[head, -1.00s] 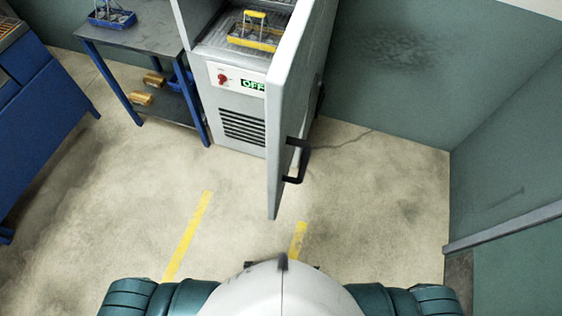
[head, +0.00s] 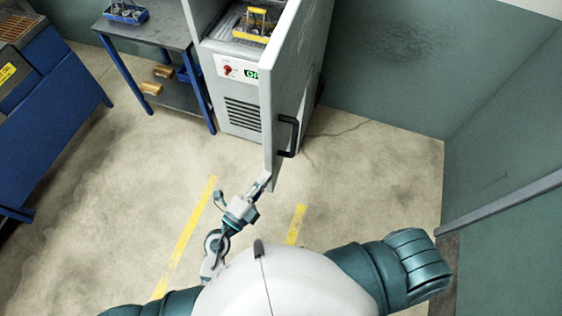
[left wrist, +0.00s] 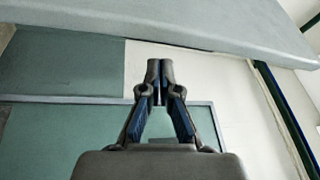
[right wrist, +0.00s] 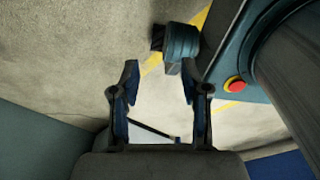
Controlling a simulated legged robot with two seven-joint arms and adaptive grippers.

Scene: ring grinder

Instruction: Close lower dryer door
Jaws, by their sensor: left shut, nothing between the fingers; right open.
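The dryer (head: 238,95) stands at the top middle of the head view. Its grey door (head: 303,75) is swung wide open towards me, with a black handle (head: 290,137) on its right face. My left gripper (head: 267,181) is at the door's near bottom corner; I cannot tell whether it touches. In the left wrist view that gripper (left wrist: 160,68) is shut and empty, below a pale grey panel (left wrist: 170,25) that looks like the door. My right gripper (right wrist: 159,78) is open and empty over the floor, and is hidden in the head view.
A yellow-handled basket (head: 251,28) sits inside the dryer. A blue-legged table (head: 160,38) with a blue tray (head: 126,13) stands left of it. A blue machine (head: 55,130) is at far left. Green walls (head: 395,75) bound the right. The floor between is clear.

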